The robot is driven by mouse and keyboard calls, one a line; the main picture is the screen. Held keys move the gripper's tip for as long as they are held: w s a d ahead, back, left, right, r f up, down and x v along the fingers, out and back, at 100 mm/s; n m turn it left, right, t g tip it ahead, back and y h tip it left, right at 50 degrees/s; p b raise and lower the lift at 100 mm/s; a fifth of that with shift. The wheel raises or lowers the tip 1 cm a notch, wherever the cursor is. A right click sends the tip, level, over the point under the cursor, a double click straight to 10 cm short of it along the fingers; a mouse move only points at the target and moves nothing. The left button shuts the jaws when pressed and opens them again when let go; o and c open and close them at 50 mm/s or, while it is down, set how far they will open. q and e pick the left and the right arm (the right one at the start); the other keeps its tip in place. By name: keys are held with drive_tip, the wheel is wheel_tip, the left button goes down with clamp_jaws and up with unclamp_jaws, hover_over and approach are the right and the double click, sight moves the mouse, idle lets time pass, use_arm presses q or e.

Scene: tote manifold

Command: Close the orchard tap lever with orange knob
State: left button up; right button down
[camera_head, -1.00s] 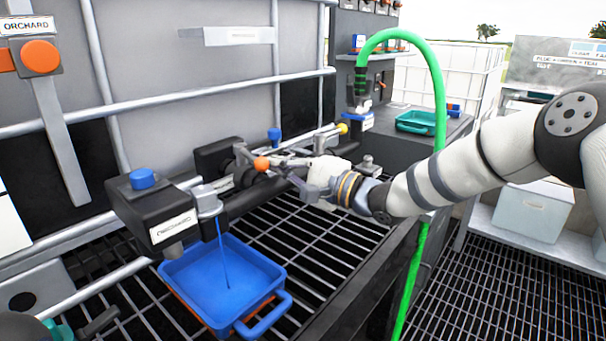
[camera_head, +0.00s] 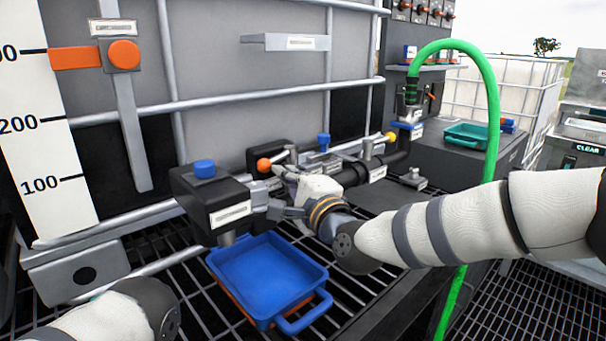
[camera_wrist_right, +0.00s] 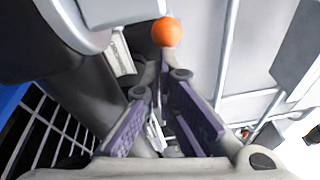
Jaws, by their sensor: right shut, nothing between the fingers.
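The orchard tap (camera_head: 232,213) is a dark block with a label plate and a blue knob (camera_head: 204,168) on top. Its lever's orange knob (camera_head: 264,164) stands beside the block, and it shows at the top of the right wrist view (camera_wrist_right: 166,32). My right gripper (camera_head: 277,192) is at the tap just below the orange knob, shut and empty. In the wrist view its purple-padded fingers (camera_wrist_right: 160,84) point toward the lever's stem; contact is unclear. No stream shows under the spout. My left gripper is out of view; only its arm shows at lower left.
A blue tray (camera_head: 262,275) sits on the grating below the tap. Another lever with a yellow knob (camera_head: 390,137) and a blue knob (camera_head: 323,140) stand farther along the pipe. A green hose (camera_head: 490,110) arches behind my right arm. A teal tray (camera_head: 468,136) lies at the back right.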

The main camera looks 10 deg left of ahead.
drive_tip(key=shift+s+a+r, duration=0.1)
drive_tip(key=shift+a, duration=0.7)
